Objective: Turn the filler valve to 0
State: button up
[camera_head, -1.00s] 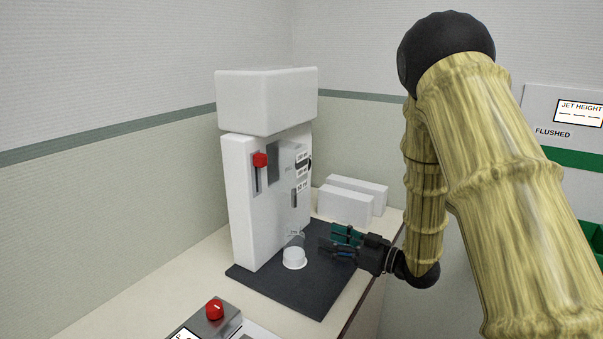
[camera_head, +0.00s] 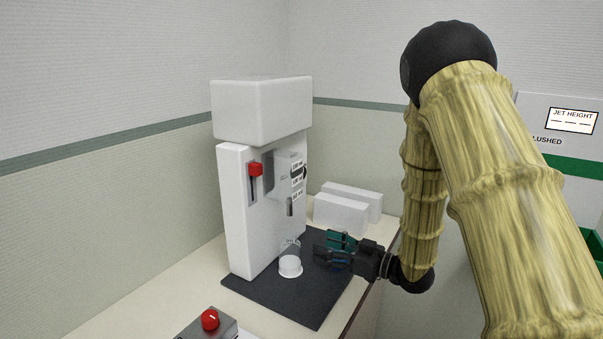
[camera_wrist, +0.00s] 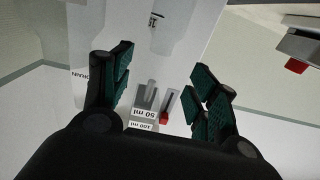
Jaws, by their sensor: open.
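The white filler machine (camera_head: 247,225) stands on a dark mat, with a red slider handle (camera_head: 255,169) in a slot on its front. Small labels (camera_head: 298,182) and a dark knob-like part (camera_head: 305,173) sit at its right side; I cannot tell which part is the valve or its setting. In the wrist view, labels reading 50 ml (camera_wrist: 145,114) and 100 ml (camera_wrist: 144,125) show between the fingers, beside a small red part (camera_wrist: 164,118). My gripper (camera_head: 328,249) is open and empty, low over the mat, right of a small white cup (camera_head: 290,267) and apart from it.
White blocks (camera_head: 341,213) stand behind my gripper. A grey box with a red knob (camera_head: 210,319) is at the front. A wall panel reads JET HEIGHT (camera_head: 573,119). A green bin (camera_head: 591,247) is at the right edge.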

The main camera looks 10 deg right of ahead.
jog(key=w+d+r+p, duration=0.3)
jog(key=w+r, duration=0.3)
jog(key=r, duration=0.1)
jog(key=w+d+r+p, duration=0.3)
jog(key=w+r, duration=0.3)
jog(key=r, duration=0.1)
jog(key=shift+p+x, duration=1.65)
jog(key=shift+x, duration=3.7)
jog(key=shift+s+a+f, duration=0.1)
jog(key=shift+s+f, duration=0.05)
jog(key=shift+f, duration=0.05)
jog(key=c, duration=1)
